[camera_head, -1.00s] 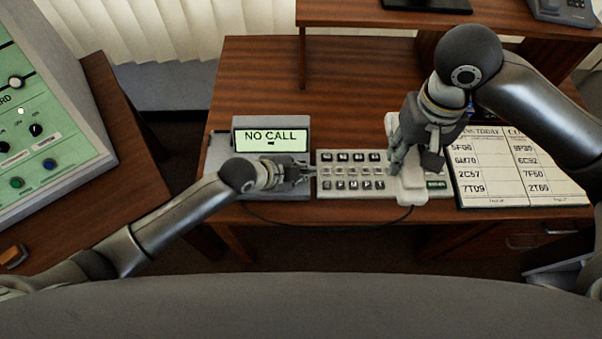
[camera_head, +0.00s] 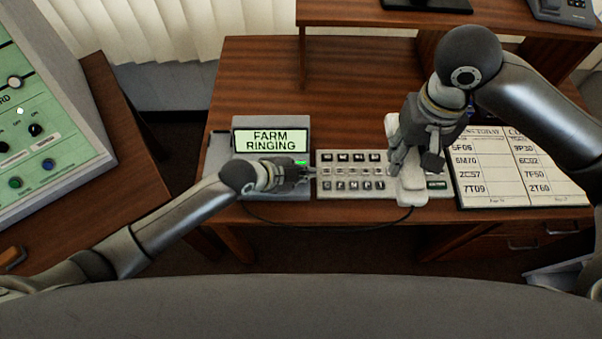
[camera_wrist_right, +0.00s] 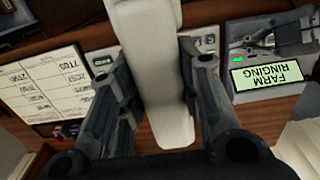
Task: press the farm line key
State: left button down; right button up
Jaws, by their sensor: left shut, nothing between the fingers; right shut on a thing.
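The phone unit's display (camera_head: 271,141) reads FARM RINGING, and a small green light (camera_head: 301,162) is lit below its right end. The same display (camera_wrist_right: 272,78) shows upside down in the right wrist view. My left gripper (camera_head: 308,172) is shut and empty, at the right edge of the display unit beside the key panel (camera_head: 340,170). The key under its fingertips is hidden. My right gripper (camera_head: 418,160) is shut on a white telephone handset (camera_head: 411,190), which lies over the right part of the key panel. In the right wrist view the handset (camera_wrist_right: 155,75) sits between both fingers.
A sheet with number codes (camera_head: 520,170) lies at the right of the desk. A green control console (camera_head: 45,130) stands at the left. A dark cable (camera_head: 330,226) hangs along the desk's front edge. The desk behind the display (camera_head: 260,80) is clear.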

pick_arm(q)
jog(key=shift+r+p, duration=0.6)
jog(key=shift+r, duration=0.1)
pick_arm(e)
jog(key=shift+r, duration=0.75)
pick_arm(q)
jog(key=shift+r, duration=0.15)
pick_arm(e)
jog(key=shift+r, duration=0.1)
